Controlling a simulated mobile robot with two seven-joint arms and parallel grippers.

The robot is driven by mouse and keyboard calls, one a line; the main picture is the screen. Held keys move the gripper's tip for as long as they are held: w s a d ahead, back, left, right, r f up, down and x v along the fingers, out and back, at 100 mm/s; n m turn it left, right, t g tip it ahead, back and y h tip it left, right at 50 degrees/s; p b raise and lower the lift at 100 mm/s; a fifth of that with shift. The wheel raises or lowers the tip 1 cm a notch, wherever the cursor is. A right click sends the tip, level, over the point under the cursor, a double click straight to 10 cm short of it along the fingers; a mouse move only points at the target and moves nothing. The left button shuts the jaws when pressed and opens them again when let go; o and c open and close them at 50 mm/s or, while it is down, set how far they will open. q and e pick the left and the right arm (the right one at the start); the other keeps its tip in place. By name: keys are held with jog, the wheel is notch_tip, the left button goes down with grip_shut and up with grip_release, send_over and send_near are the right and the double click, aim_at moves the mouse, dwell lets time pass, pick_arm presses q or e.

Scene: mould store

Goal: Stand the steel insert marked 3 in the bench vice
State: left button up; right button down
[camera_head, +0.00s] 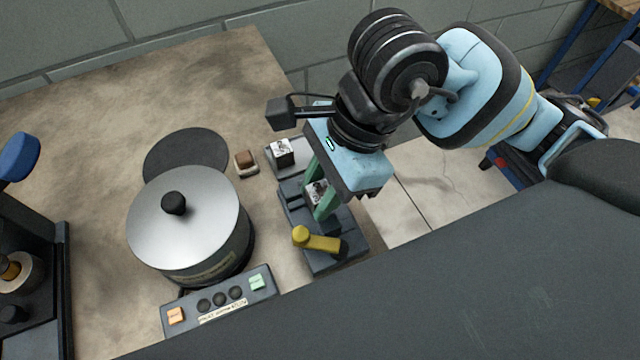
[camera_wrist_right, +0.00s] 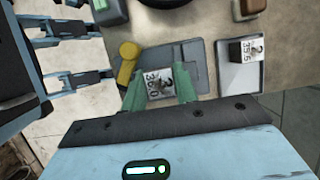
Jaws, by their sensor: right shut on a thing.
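My right gripper (camera_head: 319,199) has its green fingers closed on a small steel insert (camera_head: 316,190). The held insert also shows in the wrist view (camera_wrist_right: 158,86), with a large figure that I cannot read for certain and smaller digits. It is over the bench vice (camera_head: 335,252), a dark grey block with a yellow handle (camera_head: 318,240). I cannot tell whether it touches the vice or is between its jaws. A second steel insert (camera_head: 281,153) stands on a grey tray (camera_head: 299,160) behind the vice, also marked with figures.
A large lidded pot (camera_head: 190,222) stands left of the vice, with a black disc (camera_head: 187,153) behind it. A small brown block (camera_head: 245,160) sits between disc and tray. A button panel (camera_head: 219,301) lies in front. The back of the table (camera_head: 190,85) is clear.

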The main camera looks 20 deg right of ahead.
pick_arm(q)
jog(key=shift+s+f, duration=0.15)
jog(key=shift+s, duration=0.1)
pick_arm(e)
jog(key=shift+f, duration=0.15)
jog(key=shift+r, duration=0.2)
pick_arm(q)
jog(key=shift+w, duration=0.2)
dwell(0.7)
pick_arm(e)
jog(key=c, duration=1)
grip_release()
pick_arm(q)
jog(key=shift+s, duration=0.2)
pick_arm(e)
jog(key=o, duration=0.4)
jog(key=shift+r, duration=0.1)
jog(key=shift+r+p, duration=1.9)
jog(key=shift+r, duration=1.8)
pick_arm(q)
jog(key=w+r, duration=0.3)
jog(key=r, duration=0.2)
jog(key=shift+w+r+t, duration=0.15)
jog(key=shift+w+t, duration=0.2)
jog(key=shift+t, duration=0.05)
jog(key=shift+s, duration=0.15)
